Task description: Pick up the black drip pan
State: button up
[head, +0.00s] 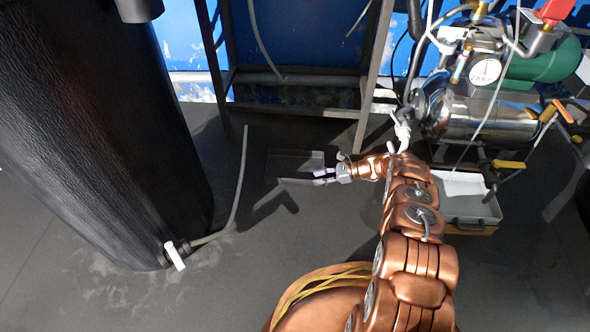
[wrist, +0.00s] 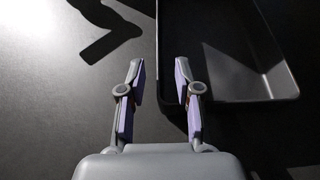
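The black drip pan (head: 297,161) lies on the dark floor in the middle of the head view. It is shallow, open and looks empty, and it is hard to pick out against the floor. In the wrist view the pan (wrist: 222,50) fills the upper right. My gripper (head: 324,176) is at the pan's right end in the head view. In the wrist view my gripper (wrist: 160,82) is open, with nothing held. Its left finger is outside the pan's side edge and its right finger shows over the pan's near corner. The height above the rim cannot be told.
A large black tank (head: 95,130) stands at left, with a grey hose (head: 240,185) rising from its valve. A metal frame (head: 365,80) stands behind the pan. A compressor (head: 480,110) and a grey tray (head: 470,210) are at right. Floor before the pan is clear.

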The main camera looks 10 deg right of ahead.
aim_at(306, 180)
jog(key=shift+b+x, duration=0.6)
jog(key=shift+x, duration=2.3)
jog(key=shift+r, duration=0.1)
jog(key=shift+c, duration=0.2)
jog(key=shift+s, duration=0.1)
grip_shut()
